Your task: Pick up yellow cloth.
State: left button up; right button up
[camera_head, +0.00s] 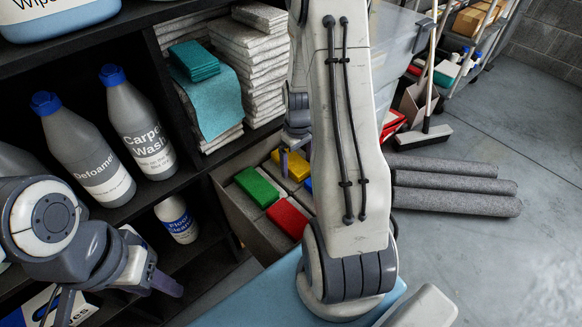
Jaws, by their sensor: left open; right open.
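The yellow cloth (290,167) is a folded block in a grey bin (262,238) with compartments, at the middle of the head view. My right gripper (292,155) is above the bin with its visible fingertip just over the yellow cloth. Whether it touches the cloth I cannot tell. My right arm hides most of this gripper and the right part of the bin. My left gripper (115,293) is open and empty at the lower left, away from the bin.
Green (256,187), red (287,218) and blue blocks lie beside the yellow one. Shelves left hold a Carpet Wash bottle (138,125), a Defoamer bottle (83,150) and towel stacks (248,55).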

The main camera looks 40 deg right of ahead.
jog(key=c, duration=1.2)
